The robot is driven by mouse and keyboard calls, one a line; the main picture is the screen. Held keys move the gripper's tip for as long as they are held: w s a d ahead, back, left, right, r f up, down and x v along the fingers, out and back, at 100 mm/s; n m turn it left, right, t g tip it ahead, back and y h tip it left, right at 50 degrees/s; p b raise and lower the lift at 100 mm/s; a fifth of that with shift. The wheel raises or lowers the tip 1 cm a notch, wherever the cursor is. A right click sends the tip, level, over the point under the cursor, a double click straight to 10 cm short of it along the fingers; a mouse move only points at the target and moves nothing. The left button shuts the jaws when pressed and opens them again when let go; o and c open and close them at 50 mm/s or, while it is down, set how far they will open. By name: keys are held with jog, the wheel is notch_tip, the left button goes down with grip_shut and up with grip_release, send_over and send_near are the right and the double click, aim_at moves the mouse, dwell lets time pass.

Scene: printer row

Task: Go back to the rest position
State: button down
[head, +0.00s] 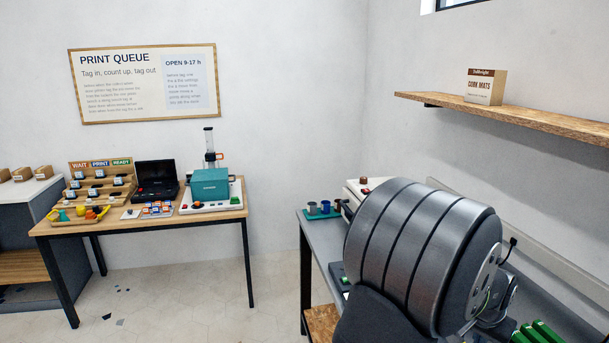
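A large dark grey ribbed part of my own arm fills the right foreground of the head view, in front of the grey bench (312,228). I cannot make out my gripper or its fingertips; the arm may hide them. Whether it holds anything is not visible.
Behind my arm are a teal tray with cups (318,211) and a pale machine (358,188). Green items (538,332) lie at lower right. A wall shelf (520,117) carries a box (485,87). The wooden table (150,218) with a teal printer (209,185) stands left, across open floor.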

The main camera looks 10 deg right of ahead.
jog(key=shift+s+a+f, duration=0.1)
jog(key=shift+s+a, duration=0.15)
jog(key=shift+a, duration=0.2)
jog(key=shift+s+a, duration=0.2)
jog(key=shift+a, duration=0.25)
